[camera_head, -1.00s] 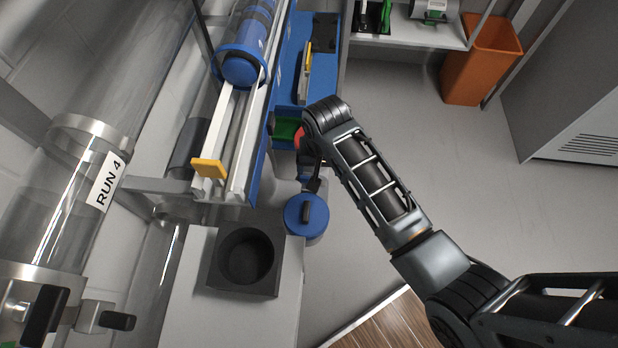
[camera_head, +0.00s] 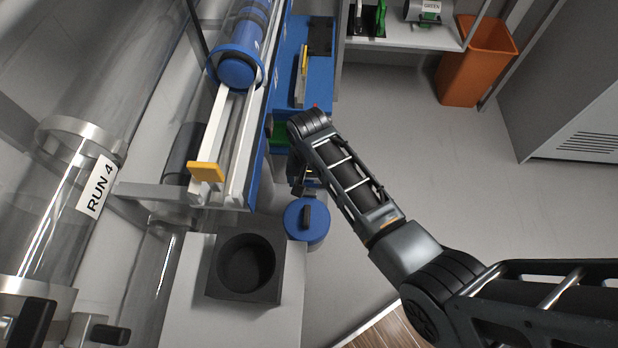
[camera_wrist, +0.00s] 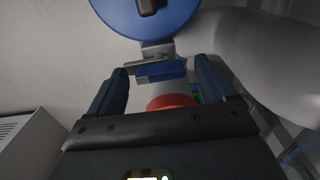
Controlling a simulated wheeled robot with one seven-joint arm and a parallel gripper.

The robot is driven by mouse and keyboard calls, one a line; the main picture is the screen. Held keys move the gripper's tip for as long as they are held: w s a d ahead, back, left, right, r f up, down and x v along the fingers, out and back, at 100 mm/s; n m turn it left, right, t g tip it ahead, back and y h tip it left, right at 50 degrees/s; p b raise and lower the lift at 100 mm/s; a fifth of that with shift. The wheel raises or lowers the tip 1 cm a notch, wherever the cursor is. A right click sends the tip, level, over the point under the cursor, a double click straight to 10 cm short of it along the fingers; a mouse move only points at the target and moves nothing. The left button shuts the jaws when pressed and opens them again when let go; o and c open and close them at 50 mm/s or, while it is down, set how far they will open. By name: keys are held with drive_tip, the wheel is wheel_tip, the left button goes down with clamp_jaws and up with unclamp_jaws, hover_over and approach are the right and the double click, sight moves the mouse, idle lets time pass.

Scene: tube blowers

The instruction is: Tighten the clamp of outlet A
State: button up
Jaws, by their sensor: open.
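My gripper (camera_wrist: 161,68) is open in the wrist view, with one dark blue finger on each side. A small blue block (camera_wrist: 160,74) on a grey metal bracket shows between the fingertips; it looks like a clamp lever, but I cannot tell whether the fingers touch it. A round blue cap (camera_wrist: 165,22) with a dark handle is just beyond it. A red round part (camera_wrist: 172,102) lies between the fingers, nearer the palm. In the head view the blue cap (camera_head: 316,228) stands below my wrist, and my gripper is mostly hidden by the arm. No outlet A label is readable.
A black block with a round hole (camera_head: 276,290) sits on a white surface beside the cap. Clear tubes, one labelled RUN 4 (camera_head: 96,187), run along the left. An orange bin (camera_head: 476,65) stands at the back right. The floor to the right is open.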

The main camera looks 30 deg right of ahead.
drive_tip(key=c, duration=1.1)
drive_tip(key=shift+o, duration=0.2)
drive_tip(key=m+p, duration=0.3)
drive_tip(key=shift+r+m, duration=0.15)
drive_tip(key=shift+m, duration=0.25)
drive_tip(key=m+p, duration=0.2)
drive_tip(key=m, duration=0.2)
drive_tip(key=shift+m, duration=0.3)
drive_tip(key=m+p, duration=0.2)
drive_tip(key=m, duration=0.3)
drive_tip(key=m+p, duration=0.1)
drive_tip(key=m, duration=0.3)
drive_tip(key=shift+f+m, duration=0.2)
drive_tip(key=shift+m, duration=0.2)
